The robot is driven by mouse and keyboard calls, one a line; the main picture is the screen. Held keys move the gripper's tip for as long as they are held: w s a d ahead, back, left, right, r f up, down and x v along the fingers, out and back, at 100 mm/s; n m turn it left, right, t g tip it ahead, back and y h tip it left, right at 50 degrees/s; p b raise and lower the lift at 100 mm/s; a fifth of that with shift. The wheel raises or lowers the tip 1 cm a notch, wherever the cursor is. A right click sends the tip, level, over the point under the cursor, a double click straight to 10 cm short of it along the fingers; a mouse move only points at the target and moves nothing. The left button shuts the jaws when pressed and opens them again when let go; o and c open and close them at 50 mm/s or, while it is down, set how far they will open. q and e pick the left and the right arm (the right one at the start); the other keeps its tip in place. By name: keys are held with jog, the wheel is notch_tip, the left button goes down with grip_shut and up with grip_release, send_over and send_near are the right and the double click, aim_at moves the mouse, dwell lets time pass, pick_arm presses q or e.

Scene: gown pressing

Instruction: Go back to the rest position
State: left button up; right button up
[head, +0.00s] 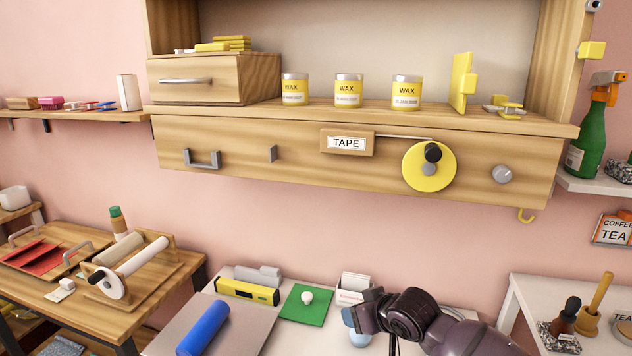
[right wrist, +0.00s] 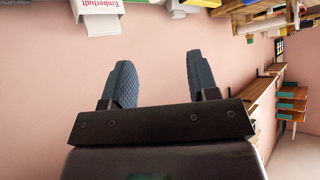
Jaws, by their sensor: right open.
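My right arm (head: 420,318) comes in from the lower right of the head view, in front of the white table. My left arm and gripper are not in view.
The white table (head: 455,296) holds a blue roll (head: 204,328), a yellow level (head: 247,291) and a green pad (head: 304,305). A wooden wall cabinet (head: 285,150) with wax tins (head: 348,91) hangs above. A wooden bench (head: 183,268) stands left. Wall between is clear.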

jog(key=s+d+f+m+h, duration=0.1)
jog(key=s+d+f+h, duration=0.1)
jog(key=s+d+f, duration=0.4)
jog(key=s+d+f+m+t+h, duration=0.1)
jog(key=s+d+f, duration=0.5)
jog(key=s, duration=1)
jog(key=s+d+f+m+t+h, duration=0.1)
jog(key=s+d+f, duration=0.4)
jog(key=s, duration=0.7)
jog(key=shift+d+f+m+h, duration=0.4)
jog(key=shift+f+m+h, duration=0.25)
jog(key=shift+h, duration=0.15)
